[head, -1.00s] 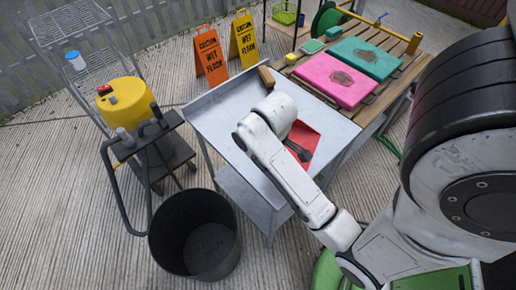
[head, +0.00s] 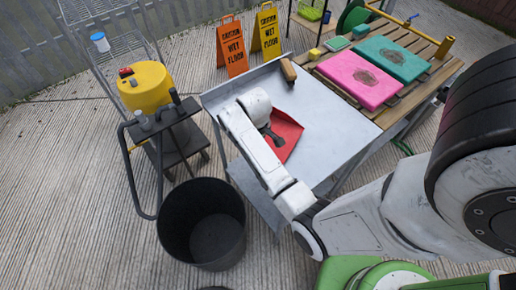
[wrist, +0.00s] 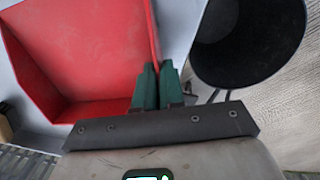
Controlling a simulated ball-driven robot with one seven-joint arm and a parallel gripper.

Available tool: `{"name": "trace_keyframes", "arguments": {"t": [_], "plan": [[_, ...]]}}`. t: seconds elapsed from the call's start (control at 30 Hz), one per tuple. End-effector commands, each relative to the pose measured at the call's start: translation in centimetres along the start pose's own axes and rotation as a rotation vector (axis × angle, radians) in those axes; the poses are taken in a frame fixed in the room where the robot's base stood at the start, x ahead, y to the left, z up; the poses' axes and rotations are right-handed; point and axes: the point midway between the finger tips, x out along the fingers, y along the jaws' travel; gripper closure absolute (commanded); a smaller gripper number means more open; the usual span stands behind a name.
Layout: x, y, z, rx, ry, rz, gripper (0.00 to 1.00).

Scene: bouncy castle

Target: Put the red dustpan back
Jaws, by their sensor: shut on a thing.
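The red dustpan (head: 286,134) is over the grey metal table (head: 335,110) in the head view, partly covered by my arm. I cannot tell whether it touches the tabletop. In the wrist view the dustpan (wrist: 85,50) fills the upper left, its open tray facing the camera. My gripper (wrist: 158,75) has green fingers shut on the dustpan's thin side wall, which runs up from between the fingertips.
A wooden block-like brush (head: 289,70) lies at the table's far edge. A black bin (head: 203,225) stands on the floor in front, left of the table. A dark cart with a yellow bucket (head: 148,88) is left. Wet-floor signs (head: 232,48) stand behind. A slatted bench (head: 415,75) holds pink and teal pads.

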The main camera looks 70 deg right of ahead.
Motion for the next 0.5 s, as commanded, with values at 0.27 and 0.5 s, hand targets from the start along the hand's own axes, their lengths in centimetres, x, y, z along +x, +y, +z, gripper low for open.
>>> {"name": "trace_keyframes", "arguments": {"t": [0.27, 0.5], "plan": [[2.1, -0.2, 0.2, 0.001, -0.001, 0.000, 1.00], [2.2, -0.2, 0.2, 0.001, -0.002, 0.000, 1.00]]}}
